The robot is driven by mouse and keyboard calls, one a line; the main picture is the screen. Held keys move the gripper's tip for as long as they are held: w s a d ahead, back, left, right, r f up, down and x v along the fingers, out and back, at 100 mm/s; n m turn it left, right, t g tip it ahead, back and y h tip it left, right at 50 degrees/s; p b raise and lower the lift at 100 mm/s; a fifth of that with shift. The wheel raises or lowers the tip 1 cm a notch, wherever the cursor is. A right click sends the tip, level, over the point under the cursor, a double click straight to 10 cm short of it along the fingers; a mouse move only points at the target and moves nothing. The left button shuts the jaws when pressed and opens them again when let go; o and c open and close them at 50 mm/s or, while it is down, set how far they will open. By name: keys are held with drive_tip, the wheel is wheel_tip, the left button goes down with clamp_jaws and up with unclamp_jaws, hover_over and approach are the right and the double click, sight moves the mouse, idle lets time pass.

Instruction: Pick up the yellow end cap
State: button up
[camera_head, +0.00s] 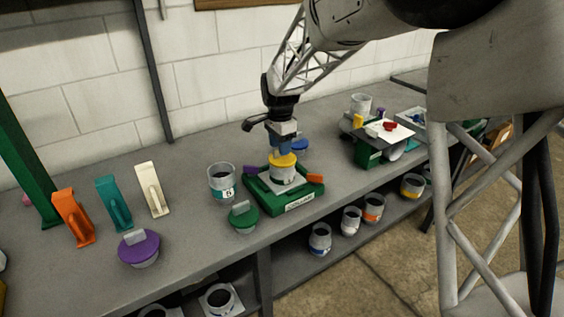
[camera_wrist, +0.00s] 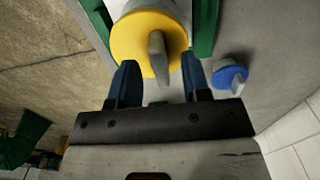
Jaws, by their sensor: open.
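The yellow end cap (camera_head: 283,160) sits on top of a short light cylinder (camera_head: 284,174) in a green fixture (camera_head: 293,200) with a paper label on its front. In the wrist view the yellow end cap (camera_wrist: 150,42) is a round disc with a raised grey tab. My gripper (camera_wrist: 158,78) is open, pointing down over the cap, with one blue finger on each side of the tab. I see a gap between each finger and the tab. In the head view my gripper (camera_head: 283,150) hides part of the cap's top.
A blue cap (camera_wrist: 229,77) lies beside the fixture; a green cap (camera_head: 243,215) and a grey can (camera_head: 222,183) stand to its left. A purple cap (camera_head: 139,247) and orange, teal and cream handled pieces are further left. A green stand (camera_head: 368,154) is at right.

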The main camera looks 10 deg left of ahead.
drive_tip(key=shift+f, duration=0.75)
drive_tip(key=shift+c, duration=0.2)
clamp_jaws()
